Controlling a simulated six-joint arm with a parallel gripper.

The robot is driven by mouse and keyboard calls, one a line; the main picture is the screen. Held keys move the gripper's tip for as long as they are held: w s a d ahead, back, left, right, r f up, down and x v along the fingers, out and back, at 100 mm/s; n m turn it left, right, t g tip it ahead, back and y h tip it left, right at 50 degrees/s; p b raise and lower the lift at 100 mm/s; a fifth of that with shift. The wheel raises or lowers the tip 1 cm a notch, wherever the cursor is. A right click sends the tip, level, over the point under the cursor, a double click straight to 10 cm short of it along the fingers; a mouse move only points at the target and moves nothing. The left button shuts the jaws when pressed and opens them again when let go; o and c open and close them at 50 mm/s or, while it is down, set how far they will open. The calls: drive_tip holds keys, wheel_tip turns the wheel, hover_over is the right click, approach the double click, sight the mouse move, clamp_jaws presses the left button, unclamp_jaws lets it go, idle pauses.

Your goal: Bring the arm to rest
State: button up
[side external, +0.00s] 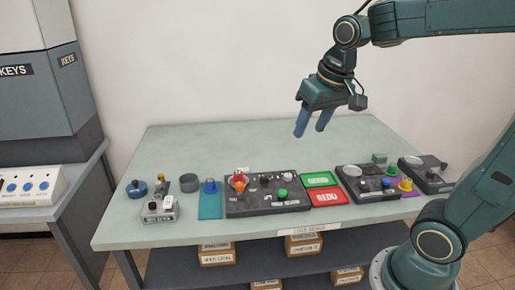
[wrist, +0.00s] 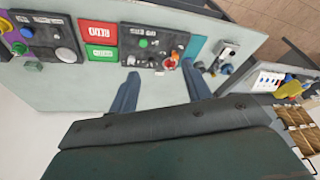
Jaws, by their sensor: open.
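My gripper (side external: 314,123) hangs in the air above the back part of the pale table (side external: 190,145) in the side view, with its two blue fingers pointing down. In the wrist view my gripper (wrist: 163,82) shows its fingers spread apart with nothing between them. It is clear of everything on the table. The arm reaches in from the right, bent at the elbow.
A dark control panel (side external: 257,206) with knobs, a green plate (side external: 319,179), a red plate (side external: 328,197) and a second dark panel (side external: 369,192) line the table's front. A grey cabinet (side external: 45,105) stands left. The table's back is clear.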

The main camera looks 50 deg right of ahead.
drive_tip(key=s+a+f+n+t, duration=0.1)
drive_tip(key=s+a+n, duration=0.3)
drive_tip(key=s, duration=0.7)
drive_tip(key=shift+a+f+t+y, duration=0.3)
drive_tip(key=shift+a+f+t, duration=0.1)
drive_tip(key=shift+a, duration=0.1)
